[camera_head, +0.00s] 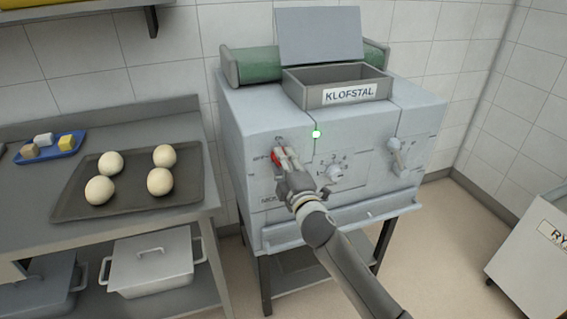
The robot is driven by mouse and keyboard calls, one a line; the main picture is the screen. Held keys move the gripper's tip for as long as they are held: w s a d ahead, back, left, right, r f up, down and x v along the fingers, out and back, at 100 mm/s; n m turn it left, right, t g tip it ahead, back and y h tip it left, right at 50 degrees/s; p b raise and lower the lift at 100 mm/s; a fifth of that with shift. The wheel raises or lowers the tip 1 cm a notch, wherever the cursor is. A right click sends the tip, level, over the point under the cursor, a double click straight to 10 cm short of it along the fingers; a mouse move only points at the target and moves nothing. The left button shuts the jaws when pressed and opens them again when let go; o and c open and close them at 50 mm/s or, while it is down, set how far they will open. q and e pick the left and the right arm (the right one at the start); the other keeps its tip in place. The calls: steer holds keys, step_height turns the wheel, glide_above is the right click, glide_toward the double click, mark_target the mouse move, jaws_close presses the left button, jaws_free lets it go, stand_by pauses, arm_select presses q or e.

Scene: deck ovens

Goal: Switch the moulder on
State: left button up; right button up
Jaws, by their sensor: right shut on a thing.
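The moulder (250,120) is a light grey machine labelled KLOFSTAL, standing against the tiled wall. A green light (316,133) glows on its front. A red switch (276,157) sits on the left of the front panel. My right gripper (281,158) is shut on the red switch and hides much of it. A numbered dial (334,171) is to the right of the gripper, and another knob (396,154) is farther right. My left gripper is not in view.
A grey bench (100,118) at left carries a dark tray (130,197) with several dough balls and a blue tray (70,150). A lidded pot (150,262) is on the shelf below. A pale bin (525,262) stands at right, with clear floor before it.

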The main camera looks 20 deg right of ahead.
steer(key=o, duration=1)
steer(key=shift+o, duration=0.2)
steer(key=s+f, duration=0.1)
steer(key=s, duration=1.1)
steer(key=shift+d, duration=0.2)
